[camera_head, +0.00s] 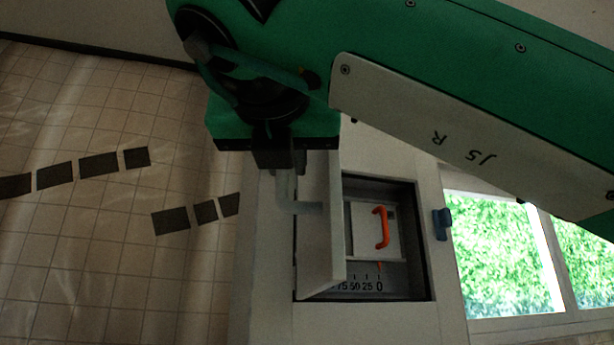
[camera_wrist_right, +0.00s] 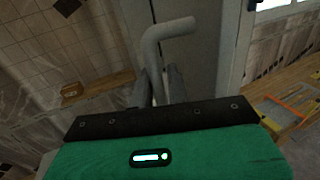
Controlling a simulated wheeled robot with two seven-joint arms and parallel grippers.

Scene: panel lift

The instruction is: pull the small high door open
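The small high door (camera_head: 316,235) is a pale panel. It stands swung out from its opening, hinged side not clearly shown, with the compartment visible beside it. Its grey bent handle (camera_head: 299,207) sticks out on the left face. My right gripper (camera_head: 281,168) is at the handle's upper end. In the right wrist view the handle (camera_wrist_right: 168,31) runs down between the two fingers (camera_wrist_right: 160,88), which look closed against it. Inside the compartment are an orange handle (camera_head: 383,228) on a light panel and a scale with numbers down to 0. My left gripper is out of view.
A blue-grey catch (camera_head: 441,224) sits on the frame right of the opening. Windows (camera_head: 505,255) with greenery lie further right. A tiled surface with dark tiles (camera_head: 98,165) fills the left. A yellow item (camera_wrist_right: 279,116) lies at right in the wrist view.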

